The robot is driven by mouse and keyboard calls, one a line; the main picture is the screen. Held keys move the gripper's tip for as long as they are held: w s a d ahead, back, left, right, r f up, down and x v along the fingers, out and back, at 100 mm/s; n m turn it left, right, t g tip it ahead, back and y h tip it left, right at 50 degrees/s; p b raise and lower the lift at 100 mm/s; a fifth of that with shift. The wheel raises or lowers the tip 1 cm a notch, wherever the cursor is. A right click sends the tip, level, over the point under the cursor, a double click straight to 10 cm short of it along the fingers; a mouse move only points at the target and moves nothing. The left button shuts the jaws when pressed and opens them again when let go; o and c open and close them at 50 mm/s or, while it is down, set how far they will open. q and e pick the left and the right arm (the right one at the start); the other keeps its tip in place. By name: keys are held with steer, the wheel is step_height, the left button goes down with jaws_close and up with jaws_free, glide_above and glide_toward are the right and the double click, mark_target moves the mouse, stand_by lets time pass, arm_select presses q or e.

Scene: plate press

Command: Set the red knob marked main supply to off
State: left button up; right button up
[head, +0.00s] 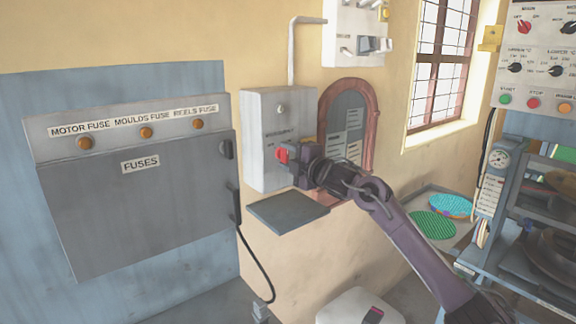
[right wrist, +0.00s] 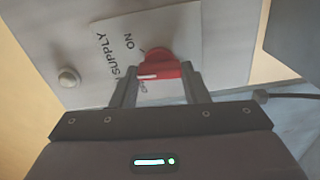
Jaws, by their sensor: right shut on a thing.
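The red knob (head: 282,155) is on the front of a grey wall box (head: 266,112) in the head view. In the right wrist view the red knob (right wrist: 160,65) sits on a white label plate (right wrist: 115,45) that reads SUPPLY and ON, with another word partly hidden by a finger. My right gripper (head: 290,155) is at the box front, its two fingers on either side of the knob, shut on it. It also shows in the right wrist view (right wrist: 158,80). The knob's white mark faces between the fingers. My left gripper is in neither view.
A grey fuse box (head: 140,195) stands to the left, and a small grey shelf (head: 287,210) juts out below the knob box. A switch panel (head: 357,30) hangs above. A control panel (head: 537,60) and press are at the right.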

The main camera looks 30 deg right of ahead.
steer(key=n, duration=0.1)
steer(key=n+b, duration=0.1)
steer(key=n, duration=0.1)
steer(key=n+b, duration=0.1)
steer(key=shift+f+n, duration=0.3)
steer(key=shift+n, duration=0.1)
steer(key=n+b, duration=0.1)
steer(key=n, duration=0.4)
steer(key=shift+f+b, duration=0.1)
steer(key=shift+b, duration=0.3)
steer(key=shift+n, duration=0.3)
steer(key=o, duration=1)
